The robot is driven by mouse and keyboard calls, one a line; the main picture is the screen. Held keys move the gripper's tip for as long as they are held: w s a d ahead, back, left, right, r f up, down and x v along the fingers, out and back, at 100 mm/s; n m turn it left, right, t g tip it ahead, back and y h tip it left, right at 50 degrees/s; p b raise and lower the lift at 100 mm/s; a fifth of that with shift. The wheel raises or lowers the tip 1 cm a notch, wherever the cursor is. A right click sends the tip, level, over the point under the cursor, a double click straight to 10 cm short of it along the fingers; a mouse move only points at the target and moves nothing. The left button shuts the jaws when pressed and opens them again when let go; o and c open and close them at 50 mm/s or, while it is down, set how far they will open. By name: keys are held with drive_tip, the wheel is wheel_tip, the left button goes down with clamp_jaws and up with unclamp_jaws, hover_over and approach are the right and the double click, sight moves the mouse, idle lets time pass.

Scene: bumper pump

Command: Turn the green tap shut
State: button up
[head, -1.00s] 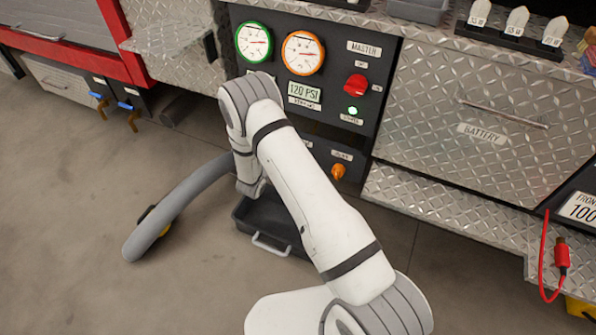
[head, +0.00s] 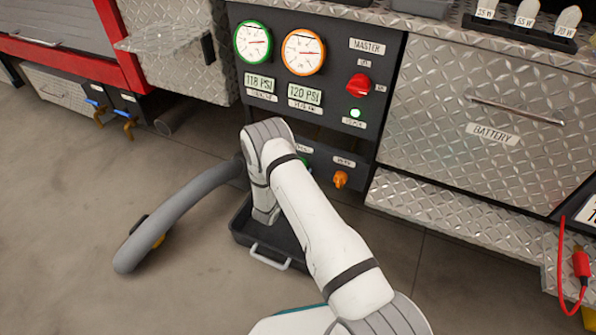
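A small bit of the green tap (head: 303,161) shows on the lower dark panel, just past the edge of my white arm. Most of the tap is hidden behind the arm, so I cannot tell how its handle is turned. My arm reaches across the front of the panel, and its wrist bends down over the dark tray. My gripper is hidden behind my own arm links, so its fingers and any contact with the tap do not show. The orange tap (head: 341,179) sits to the right on the same panel.
A green-rimmed gauge (head: 252,42) above a 118 PSI display (head: 260,85) and an orange-rimmed gauge (head: 303,52) above a 120 PSI display (head: 304,94) sit higher up. A red master switch (head: 358,85) is right. A grey hose (head: 175,215) and dark tray (head: 240,232) lie below.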

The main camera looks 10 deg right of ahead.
drive_tip(key=shift+w+d, duration=0.1)
drive_tip(key=shift+d, duration=0.05)
drive_tip(key=shift+c, duration=0.5)
drive_tip(key=c, duration=0.8)
